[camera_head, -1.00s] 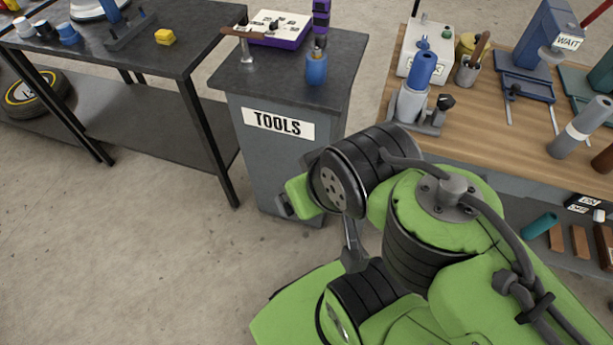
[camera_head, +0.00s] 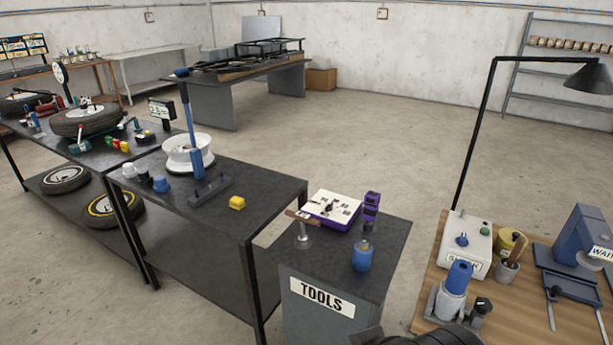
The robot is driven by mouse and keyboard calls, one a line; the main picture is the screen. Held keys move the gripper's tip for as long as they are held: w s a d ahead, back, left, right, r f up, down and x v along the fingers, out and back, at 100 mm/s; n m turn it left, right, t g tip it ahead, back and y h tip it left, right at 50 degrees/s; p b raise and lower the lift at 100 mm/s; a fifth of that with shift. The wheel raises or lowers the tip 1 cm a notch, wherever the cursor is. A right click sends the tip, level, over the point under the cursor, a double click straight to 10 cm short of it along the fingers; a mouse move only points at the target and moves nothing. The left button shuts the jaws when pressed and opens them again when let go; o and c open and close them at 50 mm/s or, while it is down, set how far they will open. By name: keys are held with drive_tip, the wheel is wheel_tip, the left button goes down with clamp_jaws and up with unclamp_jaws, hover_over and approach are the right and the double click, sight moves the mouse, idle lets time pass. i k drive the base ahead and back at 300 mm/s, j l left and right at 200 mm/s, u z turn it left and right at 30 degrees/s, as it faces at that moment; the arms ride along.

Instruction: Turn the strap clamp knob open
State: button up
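A grey clamp (camera_head: 449,304) stands on the wooden bench at the lower right, with a blue cylinder (camera_head: 459,275) upright in it. A dark knob (camera_head: 482,305) sits on the clamp's right side; I take it for the strap clamp knob. How far it is turned is too small to tell. My gripper is out of view. Only a dark piece of my arm shows at the bottom edge, left of the clamp.
The wooden bench (camera_head: 428,316) also holds a white switch box (camera_head: 466,244), a tool cup (camera_head: 507,271) and a blue press (camera_head: 583,244). A TOOLS cabinet (camera_head: 318,320) stands to its left. A lamp (camera_head: 590,78) overhangs the bench.

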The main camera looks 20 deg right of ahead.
sight(483, 305)
drive_tip(key=z, duration=1.65)
